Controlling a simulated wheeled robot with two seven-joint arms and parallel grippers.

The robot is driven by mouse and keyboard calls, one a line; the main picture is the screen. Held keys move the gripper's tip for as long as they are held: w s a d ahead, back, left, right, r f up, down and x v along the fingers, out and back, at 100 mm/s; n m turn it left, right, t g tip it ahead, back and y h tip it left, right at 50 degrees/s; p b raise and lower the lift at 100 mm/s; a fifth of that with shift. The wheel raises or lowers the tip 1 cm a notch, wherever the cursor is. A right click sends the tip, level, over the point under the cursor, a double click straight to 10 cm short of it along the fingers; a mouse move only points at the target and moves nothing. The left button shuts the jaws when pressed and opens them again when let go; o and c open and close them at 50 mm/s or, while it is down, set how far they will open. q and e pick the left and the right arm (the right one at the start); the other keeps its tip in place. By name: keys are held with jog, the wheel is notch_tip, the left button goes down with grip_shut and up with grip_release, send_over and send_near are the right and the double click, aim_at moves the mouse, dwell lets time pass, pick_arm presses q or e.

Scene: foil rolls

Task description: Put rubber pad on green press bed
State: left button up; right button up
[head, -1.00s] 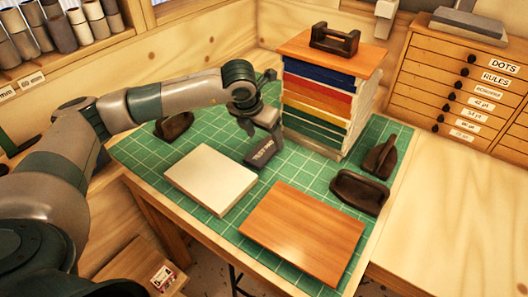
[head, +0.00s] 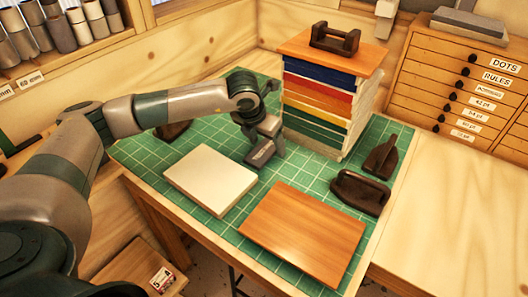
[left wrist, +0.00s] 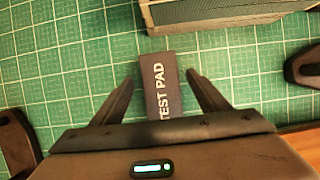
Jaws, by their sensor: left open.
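The rubber pad (head: 260,154) is a dark grey block with white "TEST PAD" lettering. It is at the green gridded bed (head: 222,233), between the white block and the stack of coloured boards. My left gripper (head: 270,136) is over the pad and hides its far part in the head view. In the left wrist view the pad (left wrist: 158,84) lies between the two open fingers (left wrist: 160,77), with a gap on each side. The green bed (left wrist: 70,60) shows around it. My right gripper is not in view.
A white block (head: 211,180) and a wooden board (head: 303,233) lie on the bed. The board stack (head: 318,100) stands close behind the gripper. Two dark handled tools (head: 360,193) (head: 381,158) are at the right. Open green surface lies between these things.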

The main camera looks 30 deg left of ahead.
pick_arm(q)
jog(key=shift+c, duration=0.4)
jog(key=c, duration=1.2)
